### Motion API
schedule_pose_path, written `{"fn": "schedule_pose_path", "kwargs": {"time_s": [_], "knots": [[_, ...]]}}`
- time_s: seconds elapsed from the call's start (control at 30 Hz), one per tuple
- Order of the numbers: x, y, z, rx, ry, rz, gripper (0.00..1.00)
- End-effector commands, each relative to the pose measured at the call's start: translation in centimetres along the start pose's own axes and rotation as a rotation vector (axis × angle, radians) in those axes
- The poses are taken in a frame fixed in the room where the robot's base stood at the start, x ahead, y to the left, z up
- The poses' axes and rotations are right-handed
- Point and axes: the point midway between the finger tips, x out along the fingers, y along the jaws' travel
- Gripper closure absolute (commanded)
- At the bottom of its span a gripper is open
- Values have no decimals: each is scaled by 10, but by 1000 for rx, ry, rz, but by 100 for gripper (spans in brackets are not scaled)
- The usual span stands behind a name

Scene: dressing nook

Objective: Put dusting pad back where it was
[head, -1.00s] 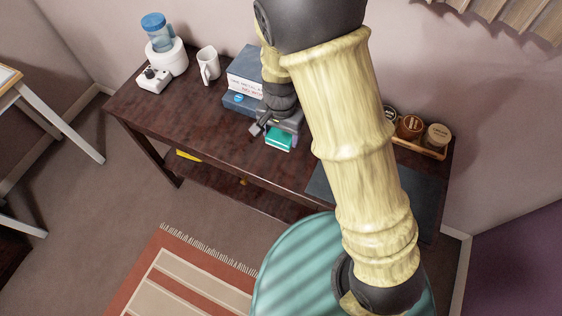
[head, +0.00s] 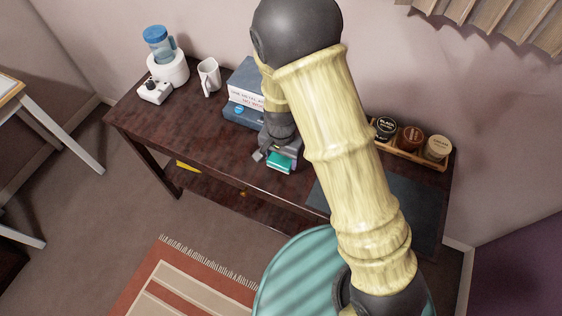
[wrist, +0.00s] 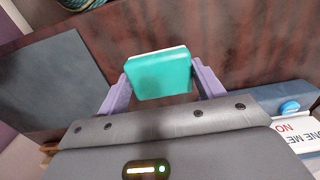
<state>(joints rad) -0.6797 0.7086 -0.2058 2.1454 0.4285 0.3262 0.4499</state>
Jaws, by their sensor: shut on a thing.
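The dusting pad is a teal block with a white layer along one edge (wrist: 160,75); it also shows in the head view (head: 279,162). My gripper (wrist: 158,82) is shut on it, with a purple finger on each side. In the head view my gripper (head: 270,155) is over the front part of the dark wooden table (head: 190,132), in front of the stacked books. I cannot tell whether the pad touches the tabletop. My arm hides part of the table.
Stacked books (head: 243,95) stand just behind my gripper. A wooden tray (head: 407,154) with jars is at the back right. A dark mat (head: 405,205) lies at the right.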

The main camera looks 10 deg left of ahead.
Motion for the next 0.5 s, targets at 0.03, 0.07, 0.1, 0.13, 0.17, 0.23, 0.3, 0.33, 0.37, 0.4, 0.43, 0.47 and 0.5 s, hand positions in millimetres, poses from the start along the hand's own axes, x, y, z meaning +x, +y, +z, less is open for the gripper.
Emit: {"fn": "schedule_pose_path", "kwargs": {"time_s": [0.03, 0.07, 0.1, 0.13, 0.17, 0.23, 0.3, 0.33, 0.37, 0.4, 0.43, 0.47, 0.5], "knots": [[1, 0, 0, 0, 0, 0, 69], [3, 0, 0, 0, -1, 1, 69], [6, 0, 0, 0, -1, 2, 69], [10, 1, 0, 0, -2, 2, 69], [14, 1, 0, 0, -2, 3, 69], [25, 1, 0, 1, -2, 3, 69], [34, 1, 0, 1, -3, 2, 69], [36, 1, 0, 1, -2, 2, 69], [38, 0, 0, 1, -1, 1, 69], [38, 0, 0, 0, 0, 0, 69], [38, 0, 0, 0, 1, 0, 69], [38, 0, 0, 0, 1, 0, 69], [38, 0, 0, 0, 1, 0, 69]]}}
